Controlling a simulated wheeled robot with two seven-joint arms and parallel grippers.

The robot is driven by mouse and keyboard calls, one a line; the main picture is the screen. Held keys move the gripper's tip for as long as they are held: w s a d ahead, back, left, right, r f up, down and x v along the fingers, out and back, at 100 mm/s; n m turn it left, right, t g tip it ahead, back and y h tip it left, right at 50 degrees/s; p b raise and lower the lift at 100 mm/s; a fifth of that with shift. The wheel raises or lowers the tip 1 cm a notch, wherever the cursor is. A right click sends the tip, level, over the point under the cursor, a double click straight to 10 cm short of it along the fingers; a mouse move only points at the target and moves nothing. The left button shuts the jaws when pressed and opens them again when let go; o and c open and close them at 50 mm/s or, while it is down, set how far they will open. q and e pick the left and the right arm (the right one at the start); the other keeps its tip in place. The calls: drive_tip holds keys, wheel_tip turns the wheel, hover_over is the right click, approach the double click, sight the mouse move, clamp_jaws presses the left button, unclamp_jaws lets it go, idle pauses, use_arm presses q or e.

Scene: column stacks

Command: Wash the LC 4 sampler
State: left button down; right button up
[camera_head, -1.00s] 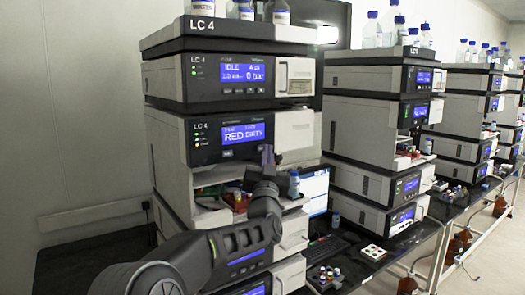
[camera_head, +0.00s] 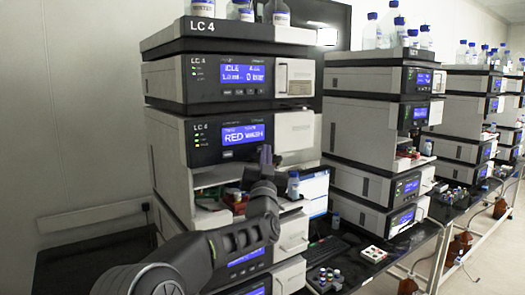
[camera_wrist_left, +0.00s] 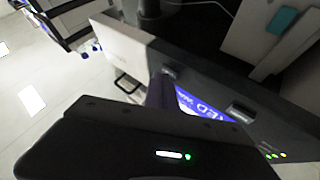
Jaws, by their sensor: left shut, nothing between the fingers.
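In the left wrist view the display (camera_wrist_left: 205,104) is partly covered by a dark finger. My left gripper (camera_head: 266,157) is shut and empty, with its tips pointing up at the sampler's front, just below and right of the display. I cannot tell if it touches the panel. My right gripper is in neither view.
An open bay (camera_head: 222,185) with vials and a blue-capped bottle (camera_head: 293,184) at its right side lies below the sampler. Bottles (camera_head: 277,12) stand on top of the stack. More stacks (camera_head: 376,130) and a black bench with a vial rack (camera_head: 374,254) are to the right.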

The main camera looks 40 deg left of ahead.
use_arm(q)
drive_tip(key=shift+d, duration=0.1)
idle(0.3)
drive_tip(key=shift+s+d+f+b, duration=0.1)
drive_tip(key=shift+d+b, duration=0.1)
drive_tip(key=shift+b, duration=0.1)
drive_tip(key=shift+s+d+b, duration=0.15)
drive_tip(key=shift+d+b, duration=0.15)
drive_tip(key=shift+d, duration=0.15)
drive_tip(key=d, duration=0.1)
drive_tip(key=s+d+b, duration=0.1)
drive_tip(key=d, duration=0.1)
drive_tip(key=d+b, duration=0.1)
drive_tip(key=shift+s+d, duration=0.25)
drive_tip(key=shift+d, duration=0.15)
idle(0.6)
